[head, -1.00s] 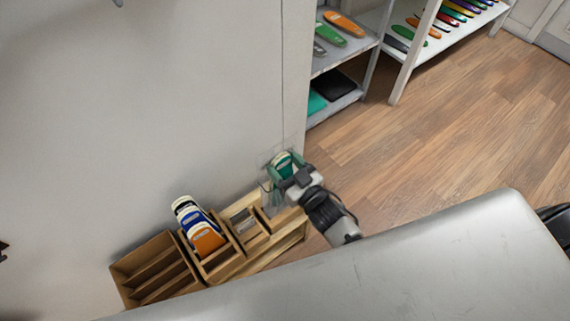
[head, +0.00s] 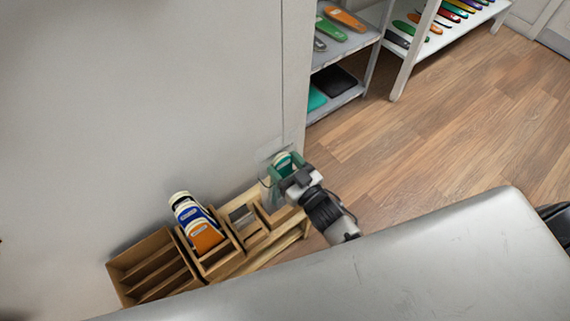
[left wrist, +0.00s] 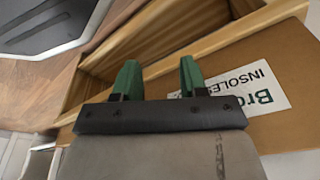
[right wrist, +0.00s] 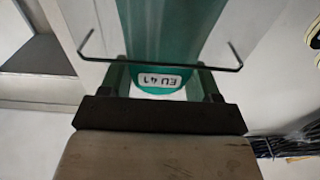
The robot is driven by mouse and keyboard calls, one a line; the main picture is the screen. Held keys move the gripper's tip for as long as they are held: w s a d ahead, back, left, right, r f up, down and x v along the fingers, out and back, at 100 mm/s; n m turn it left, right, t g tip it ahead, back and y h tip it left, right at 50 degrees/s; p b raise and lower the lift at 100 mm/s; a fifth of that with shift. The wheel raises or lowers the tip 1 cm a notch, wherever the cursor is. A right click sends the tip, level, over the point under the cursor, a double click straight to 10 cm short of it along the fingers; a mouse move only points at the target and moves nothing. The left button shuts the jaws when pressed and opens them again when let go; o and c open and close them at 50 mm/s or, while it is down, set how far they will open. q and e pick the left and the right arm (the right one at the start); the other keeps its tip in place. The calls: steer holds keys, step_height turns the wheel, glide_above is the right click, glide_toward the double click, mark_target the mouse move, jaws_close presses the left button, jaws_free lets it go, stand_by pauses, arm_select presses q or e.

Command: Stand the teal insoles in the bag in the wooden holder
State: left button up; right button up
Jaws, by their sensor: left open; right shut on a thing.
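The teal insoles (head: 283,163) are in a clear bag (head: 268,190), above the right end of the wooden holder (head: 232,262) in the head view. My right gripper (head: 287,176) is shut on the bag near its top. In the right wrist view, the teal insole (right wrist: 165,30) with an "EU 41" label lies between the fingers. The bag's lower end overlaps the holder; I cannot tell whether it is inside a compartment. My left gripper (left wrist: 157,80) is open and empty in its wrist view, over a brown box with an "INSOLES" label (left wrist: 235,105).
Blue, white and orange insoles (head: 205,236) stand in the holder's left compartment. An empty divided brown box (head: 150,262) stands left of it. The grey wall is behind, shelves (head: 345,55) of insoles at upper right, and a grey surface (head: 430,260) in front.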

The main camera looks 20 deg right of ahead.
arm_select(q)
steer(key=shift+w+r, duration=0.1)
steer(key=shift+r, duration=0.05)
arm_select(e)
steer(key=o, duration=1.3)
steer(key=shift+s, duration=0.1)
arm_select(q)
steer(key=shift+s+f+p, duration=0.4)
steer(key=shift+s+f, duration=0.4)
steer(key=shift+f, duration=0.3)
arm_select(e)
steer(key=v, duration=1)
steer(key=shift+s+d+f, duration=0.1)
steer(key=shift+s+d, duration=0.05)
steer(key=shift+s, duration=0.1)
